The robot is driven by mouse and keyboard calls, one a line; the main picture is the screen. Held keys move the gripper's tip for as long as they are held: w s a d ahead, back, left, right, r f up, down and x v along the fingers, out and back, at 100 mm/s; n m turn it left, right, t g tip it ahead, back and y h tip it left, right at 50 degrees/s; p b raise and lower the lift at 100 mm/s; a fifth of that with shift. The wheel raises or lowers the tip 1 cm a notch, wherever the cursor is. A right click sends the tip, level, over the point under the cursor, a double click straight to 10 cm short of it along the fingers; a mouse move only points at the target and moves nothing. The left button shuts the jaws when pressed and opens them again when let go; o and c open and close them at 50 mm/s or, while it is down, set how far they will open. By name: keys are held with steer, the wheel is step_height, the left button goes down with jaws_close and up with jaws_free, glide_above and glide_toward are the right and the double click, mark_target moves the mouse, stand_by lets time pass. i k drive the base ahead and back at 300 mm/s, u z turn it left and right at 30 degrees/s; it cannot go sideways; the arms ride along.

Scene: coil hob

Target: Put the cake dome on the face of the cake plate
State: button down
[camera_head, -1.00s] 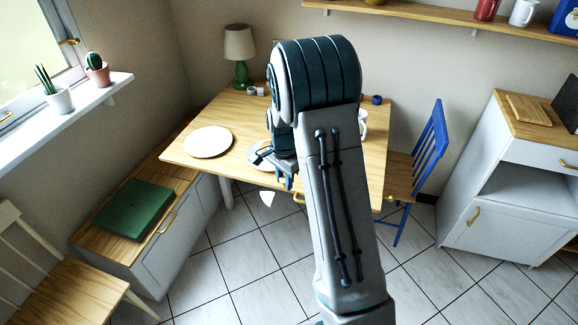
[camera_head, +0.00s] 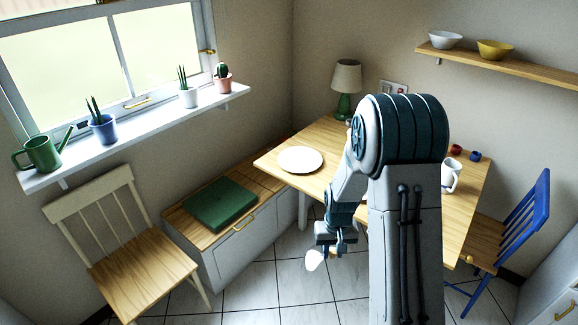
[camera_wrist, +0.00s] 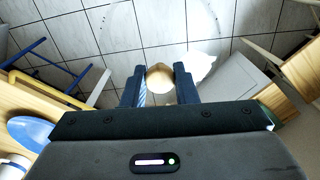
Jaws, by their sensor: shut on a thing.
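My gripper (camera_head: 325,240) hangs beyond the table's near edge, over the floor. In the wrist view its fingers (camera_wrist: 160,82) are shut on a round, light wooden knob (camera_wrist: 160,76). The knob seems to top a clear cake dome, whose faint curved outline and bright white glint (camera_wrist: 198,66) show against the tiles. In the head view only a white glint (camera_head: 314,260) shows below the gripper; the rest of the dome is hard to see. A round white plate, apparently the cake plate (camera_head: 300,159), lies bare on the table's left end, beyond and left of my gripper.
The wooden table (camera_head: 330,140) also bears a lamp (camera_head: 346,88), a white mug (camera_head: 451,176) and small pots. A blue plate (camera_wrist: 30,130) shows in the wrist view.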

mark_target(300, 159)
steer(key=u, duration=1.9)
steer(key=i, duration=1.6)
steer(key=z, duration=1.95)
